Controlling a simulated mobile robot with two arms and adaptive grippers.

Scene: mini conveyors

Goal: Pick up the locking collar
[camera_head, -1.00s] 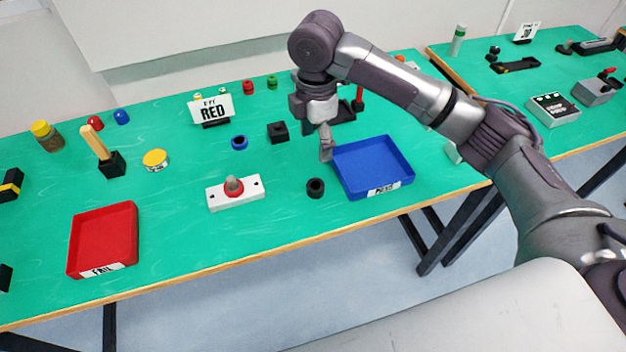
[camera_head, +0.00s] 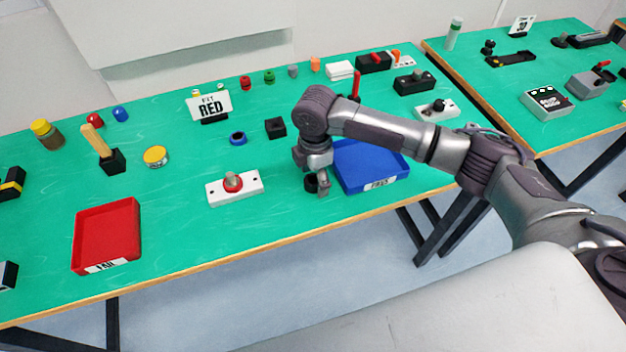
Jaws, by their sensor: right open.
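A short black ring (camera_head: 311,183), which looks like the locking collar, lies on the green table just left of the blue tray. My right gripper (camera_head: 319,187) points down at the ring with its fingers open. One finger is beside the ring's right side and partly covers it. I cannot tell whether the finger touches it, and the other finger is hard to make out. A blue ring (camera_head: 238,138) lies farther back. My left gripper is not in view.
The blue tray (camera_head: 392,182) is close on the right, partly behind my arm. A white plate with a red-ringed knob (camera_head: 252,187) is to the left. A red tray (camera_head: 137,235) is at the front left. A black block (camera_head: 276,128) stands behind.

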